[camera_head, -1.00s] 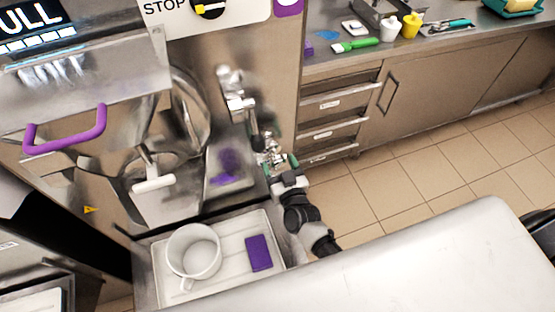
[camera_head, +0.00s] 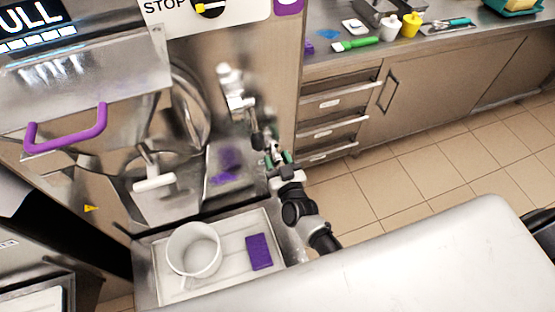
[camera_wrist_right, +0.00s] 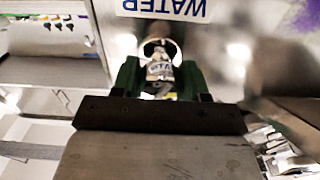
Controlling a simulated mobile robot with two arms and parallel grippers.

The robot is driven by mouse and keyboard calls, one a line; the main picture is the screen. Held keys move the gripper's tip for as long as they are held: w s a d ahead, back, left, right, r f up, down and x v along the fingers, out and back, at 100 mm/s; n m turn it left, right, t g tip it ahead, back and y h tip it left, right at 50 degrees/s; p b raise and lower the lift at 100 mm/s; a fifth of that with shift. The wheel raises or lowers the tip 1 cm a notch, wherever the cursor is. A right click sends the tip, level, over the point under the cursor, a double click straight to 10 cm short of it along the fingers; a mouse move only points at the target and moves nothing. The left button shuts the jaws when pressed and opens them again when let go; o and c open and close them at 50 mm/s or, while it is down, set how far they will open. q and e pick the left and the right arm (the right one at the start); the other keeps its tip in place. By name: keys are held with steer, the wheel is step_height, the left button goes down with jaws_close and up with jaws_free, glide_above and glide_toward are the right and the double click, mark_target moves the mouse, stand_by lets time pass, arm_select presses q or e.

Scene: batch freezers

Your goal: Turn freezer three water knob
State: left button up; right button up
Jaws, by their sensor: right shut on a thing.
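The freezer (camera_head: 255,90) stands at the left, with a metal front. Its small metal water knob shows in the right wrist view (camera_wrist_right: 160,68), below an upside-down WATER label (camera_wrist_right: 165,8). My right gripper (camera_head: 274,150) is at the right side of the freezer front, and its green fingers also show in the right wrist view (camera_wrist_right: 158,76). They are shut on the knob, one on each side. In the head view the knob is mostly hidden by the gripper. My left gripper is not in view.
Below are a tray (camera_head: 225,282) with a white pitcher (camera_head: 194,250) and a purple sponge (camera_head: 259,251). A drawer counter (camera_head: 335,105) stands at the right, with open tiled floor before it.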

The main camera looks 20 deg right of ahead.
steer(key=shift+m, duration=0.4)
steer(key=m+b, duration=0.1)
steer(key=m, duration=0.4)
steer(key=shift+m, duration=0.4)
steer(key=m+b, duration=0.1)
steer(key=m, duration=0.5)
steer(key=shift+a, duration=0.1)
steer(key=shift+m+b, duration=0.3)
steer(key=o, duration=0.9)
steer(key=s+b, duration=0.1)
steer(key=s, duration=1)
steer(key=shift+d, duration=0.2)
